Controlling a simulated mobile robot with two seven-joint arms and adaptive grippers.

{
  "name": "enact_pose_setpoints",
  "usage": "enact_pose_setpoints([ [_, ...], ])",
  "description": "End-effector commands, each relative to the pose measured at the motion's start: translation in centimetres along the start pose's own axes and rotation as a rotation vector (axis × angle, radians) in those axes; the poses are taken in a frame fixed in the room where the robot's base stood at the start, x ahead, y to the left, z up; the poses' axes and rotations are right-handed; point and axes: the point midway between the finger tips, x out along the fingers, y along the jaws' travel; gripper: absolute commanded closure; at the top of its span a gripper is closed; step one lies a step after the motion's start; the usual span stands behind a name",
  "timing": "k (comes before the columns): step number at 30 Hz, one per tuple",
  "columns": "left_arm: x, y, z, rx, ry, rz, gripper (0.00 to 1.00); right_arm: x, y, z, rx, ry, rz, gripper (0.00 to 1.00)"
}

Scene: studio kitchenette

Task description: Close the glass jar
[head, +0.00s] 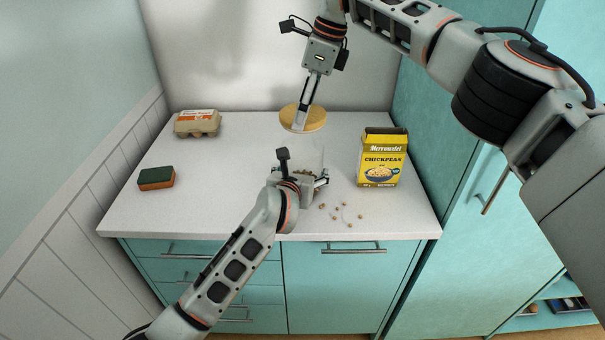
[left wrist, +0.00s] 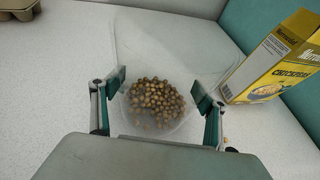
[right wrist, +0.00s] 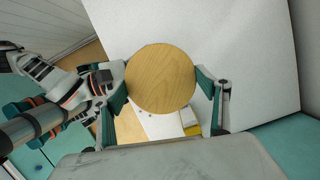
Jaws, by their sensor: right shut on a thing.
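The clear glass jar (head: 312,158) stands on the white counter, partly hidden by my left gripper. In the left wrist view the jar (left wrist: 160,40) holds many chickpeas (left wrist: 157,102). My left gripper (head: 309,178) has one finger on each side of the jar; whether they press on the glass is unclear. The round wooden lid (head: 312,118) is held by my right gripper (head: 301,124), behind the jar and apart from it. In the right wrist view the lid (right wrist: 160,80) sits between both fingers, its flat face toward the camera.
A yellow chickpea box (head: 382,158) stands right of the jar. Several loose chickpeas (head: 337,216) lie near the counter's front edge. An egg carton (head: 197,123) and a green-and-orange sponge (head: 156,178) are at the left. The counter between sponge and jar is clear.

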Motion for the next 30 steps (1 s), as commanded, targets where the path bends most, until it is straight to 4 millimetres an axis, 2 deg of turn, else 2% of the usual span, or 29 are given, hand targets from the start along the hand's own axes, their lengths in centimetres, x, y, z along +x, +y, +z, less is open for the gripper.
enact_pose_setpoints([
  [1,0.0,0.0,0.0,0.0,0.001,0.0,0.53,0.0,0.0,0.0,0.0,0.0,0.0,0.47],
  [3,0.0,0.0,0.0,0.0,0.001,0.0,0.65,0.0,0.0,0.0,0.0,0.0,0.0,0.47],
  [7,0.0,0.0,-0.1,0.0,0.001,0.0,0.65,0.6,0.0,-0.2,-0.001,0.0,0.001,0.47],
  [15,0.0,0.0,-0.1,0.0,0.001,0.0,0.65,4.1,0.0,-1.1,-0.001,-0.002,0.002,0.47],
  [18,0.0,0.0,-0.1,0.0,0.001,0.0,0.65,4.7,0.0,-1.3,0.0,-0.004,0.002,0.47],
  [30,0.0,0.0,-0.1,0.001,0.002,0.001,0.65,4.8,-0.1,-1.3,0.0,-0.004,0.001,0.47],
])
